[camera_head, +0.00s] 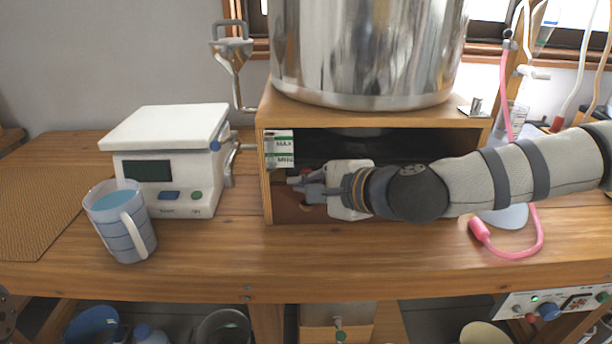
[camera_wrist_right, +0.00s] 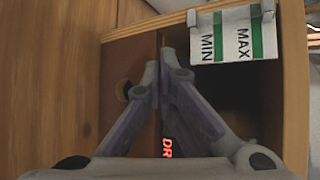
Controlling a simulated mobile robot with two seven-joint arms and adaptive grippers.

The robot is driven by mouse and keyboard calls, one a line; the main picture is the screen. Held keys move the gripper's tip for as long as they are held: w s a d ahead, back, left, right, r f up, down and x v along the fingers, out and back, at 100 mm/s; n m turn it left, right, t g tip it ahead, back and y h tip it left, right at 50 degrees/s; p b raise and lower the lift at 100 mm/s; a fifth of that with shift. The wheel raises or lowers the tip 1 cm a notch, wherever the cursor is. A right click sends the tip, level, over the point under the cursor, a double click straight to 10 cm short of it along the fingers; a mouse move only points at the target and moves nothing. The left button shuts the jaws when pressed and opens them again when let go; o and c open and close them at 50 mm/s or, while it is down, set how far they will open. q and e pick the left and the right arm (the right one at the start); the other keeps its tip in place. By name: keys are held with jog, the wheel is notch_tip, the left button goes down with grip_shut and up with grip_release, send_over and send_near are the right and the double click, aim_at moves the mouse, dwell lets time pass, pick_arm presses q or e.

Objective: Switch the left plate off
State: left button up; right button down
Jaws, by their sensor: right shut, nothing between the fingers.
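No thing in view is clearly the left plate or its switch. A wooden stand (camera_head: 265,171) with an open front carries a large steel pot (camera_head: 365,50). My right gripper (camera_head: 299,184) reaches into the stand's opening from the right; its fingers are shut and empty. In the right wrist view the gripper's closed fingertips (camera_wrist_right: 165,72) are in front of a brown panel (camera_wrist_right: 118,65) with a dark round spot. Red letters show between the fingers, partly hidden. My arm hides part of the stand's dark inside. My left gripper does not show.
A MAX/MIN label (camera_head: 281,149) hangs at the opening's left. A white device (camera_head: 165,130) with a dark display and a blue-filled mug (camera_head: 122,220) stand to the left. A pink tube (camera_head: 515,256) lies at the right. A control box (camera_head: 555,303) sits below the bench.

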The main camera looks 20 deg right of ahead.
jog(key=shift+w, duration=0.15)
jog(key=shift+w+d, duration=0.1)
jog(key=shift+w, duration=0.2)
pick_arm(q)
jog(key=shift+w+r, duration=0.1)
pick_arm(e)
jog(key=shift+s, duration=0.1)
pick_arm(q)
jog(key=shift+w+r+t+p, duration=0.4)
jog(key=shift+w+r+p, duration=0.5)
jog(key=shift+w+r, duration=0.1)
pick_arm(e)
jog(key=s+a, duration=0.2)
jog(key=s, duration=0.4)
jog(key=shift+s, duration=0.2)
